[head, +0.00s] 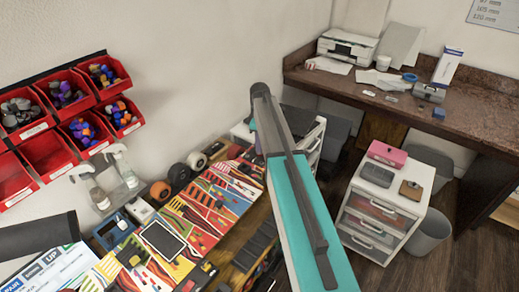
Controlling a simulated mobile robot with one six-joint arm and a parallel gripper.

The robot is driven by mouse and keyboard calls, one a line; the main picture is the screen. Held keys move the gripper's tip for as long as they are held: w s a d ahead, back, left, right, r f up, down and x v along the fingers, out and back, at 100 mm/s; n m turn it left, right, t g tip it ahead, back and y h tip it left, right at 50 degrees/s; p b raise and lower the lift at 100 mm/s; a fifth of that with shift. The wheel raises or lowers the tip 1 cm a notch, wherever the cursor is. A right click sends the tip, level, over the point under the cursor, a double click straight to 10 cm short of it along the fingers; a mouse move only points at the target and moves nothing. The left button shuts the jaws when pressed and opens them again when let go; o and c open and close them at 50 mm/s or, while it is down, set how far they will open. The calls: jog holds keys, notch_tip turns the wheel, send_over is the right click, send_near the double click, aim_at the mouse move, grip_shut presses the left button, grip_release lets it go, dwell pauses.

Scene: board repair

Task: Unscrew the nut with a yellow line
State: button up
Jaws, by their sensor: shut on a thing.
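I cannot make out a nut with a yellow line in the head view. My gripper's fingertips do not show, and neither does anything held in them. A long teal and grey link of my own arm rises through the middle of the view and hides part of the workbench behind it. The workbench (258,243) runs along the left wall. Its top carries a colourful patterned surface (205,203) with many small items too small to tell apart.
Red wall bins (47,156) hang at the left, several holding small parts. Round black and orange items (160,190) and spray bottles (99,194) line the wall. A white drawer unit (375,215), grey bins and a brown counter (455,118) stand right. Some floor is clear.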

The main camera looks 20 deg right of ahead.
jog(key=shift+s+f+n, duration=0.1)
jog(key=shift+s+n, duration=0.1)
jog(key=shift+n, duration=2.4)
jog(key=o, duration=1)
jog(key=shift+w, duration=0.1)
jog(key=shift+c, duration=0.2)
jog(key=shift+c, duration=1.1)
jog(key=m, duration=0.4)
jog(key=shift+m, duration=0.8)
